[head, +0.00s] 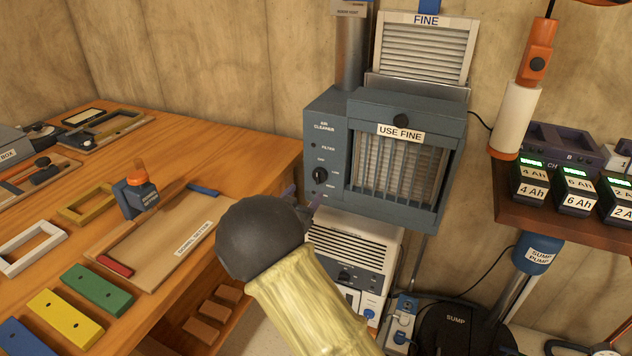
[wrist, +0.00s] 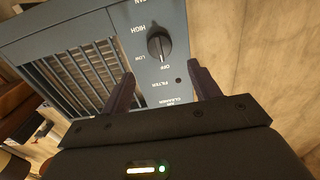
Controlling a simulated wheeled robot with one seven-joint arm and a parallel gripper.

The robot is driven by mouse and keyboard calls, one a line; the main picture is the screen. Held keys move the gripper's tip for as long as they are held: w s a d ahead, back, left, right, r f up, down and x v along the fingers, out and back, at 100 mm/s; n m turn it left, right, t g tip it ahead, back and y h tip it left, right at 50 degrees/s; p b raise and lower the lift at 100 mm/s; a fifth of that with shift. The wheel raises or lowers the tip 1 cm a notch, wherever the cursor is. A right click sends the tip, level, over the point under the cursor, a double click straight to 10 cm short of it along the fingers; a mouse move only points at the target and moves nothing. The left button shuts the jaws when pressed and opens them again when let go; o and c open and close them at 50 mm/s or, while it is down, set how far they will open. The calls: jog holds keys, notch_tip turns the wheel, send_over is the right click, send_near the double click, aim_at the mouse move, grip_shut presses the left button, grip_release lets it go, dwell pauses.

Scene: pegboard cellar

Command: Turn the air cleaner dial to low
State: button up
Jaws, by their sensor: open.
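The air cleaner (head: 330,110) is a blue-grey box on the wall with a grille at its front. Its black round dial (head: 320,175) sits on the left control panel and also shows in the wrist view (wrist: 158,43). In the wrist view, labels OFF, LOW and HIGH surround the dial, and its pale pointer mark appears to face OFF. My gripper (head: 303,196) is open and empty, just below the dial in the head view. In the wrist view its two dark fingers (wrist: 160,72) stand apart, with the dial beyond their tips and not between them.
A wooden bench (head: 240,145) with trays and coloured blocks is at left. A white appliance (head: 350,245) stands below the air cleaner. A shelf (head: 560,215) with battery packs is at right. A USE FINE label (head: 400,132) is on the cleaner's front.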

aim_at(317, 178)
jog(key=b+x, duration=0.1)
jog(key=x, duration=0.7)
jog(key=shift+w, duration=0.25)
jog(key=c, duration=1)
